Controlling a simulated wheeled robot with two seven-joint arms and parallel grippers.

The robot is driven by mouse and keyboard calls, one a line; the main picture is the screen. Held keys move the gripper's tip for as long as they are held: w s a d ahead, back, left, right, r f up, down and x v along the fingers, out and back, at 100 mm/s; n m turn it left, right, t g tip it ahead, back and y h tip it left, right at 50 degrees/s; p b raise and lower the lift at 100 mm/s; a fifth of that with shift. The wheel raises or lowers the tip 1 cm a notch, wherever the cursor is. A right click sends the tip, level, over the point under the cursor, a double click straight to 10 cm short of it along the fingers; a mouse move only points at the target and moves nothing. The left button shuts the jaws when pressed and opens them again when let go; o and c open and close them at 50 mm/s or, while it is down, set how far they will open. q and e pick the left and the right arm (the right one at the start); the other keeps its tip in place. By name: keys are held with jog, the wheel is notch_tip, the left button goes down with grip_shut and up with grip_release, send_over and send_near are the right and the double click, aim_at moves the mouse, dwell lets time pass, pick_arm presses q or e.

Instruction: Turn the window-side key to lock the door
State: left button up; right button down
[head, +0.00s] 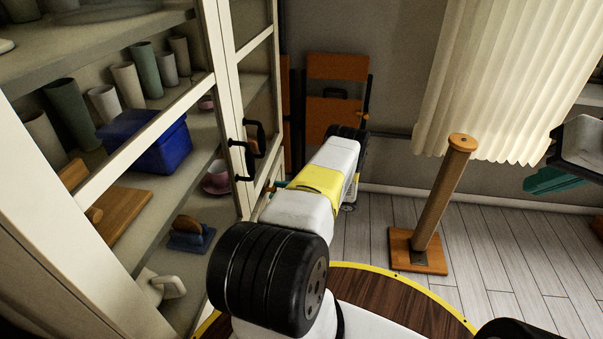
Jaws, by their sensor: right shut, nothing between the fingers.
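A tall white-framed cabinet (228,85) with glazed doors stands at the left, with black door handles (246,150) near the middle of the view. A small teal and orange item (279,185) shows just below and right of the handles, beside my arm. It may be a key, but it is too small to tell. My white and yellow arm reaches from the bottom centre up past the cabinet's edge and covers what lies behind it. I cannot make out either gripper's fingers. No key is clearly visible.
The shelves hold several cups (145,70), a blue bin (151,140) and a pink cup (216,177). An orange folded chair (337,68) leans at the back wall. A scratching post (443,195) stands right of my arm, by the curtain (500,75). Floor beyond it is clear.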

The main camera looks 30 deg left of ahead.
pick_arm(q)
grip_shut()
jog(key=shift+n, duration=8.8)
jog(key=shift+f+n, duration=0.1)
jog(key=shift+n, duration=0.2)
jog(key=shift+o, duration=0.9)
grip_release()
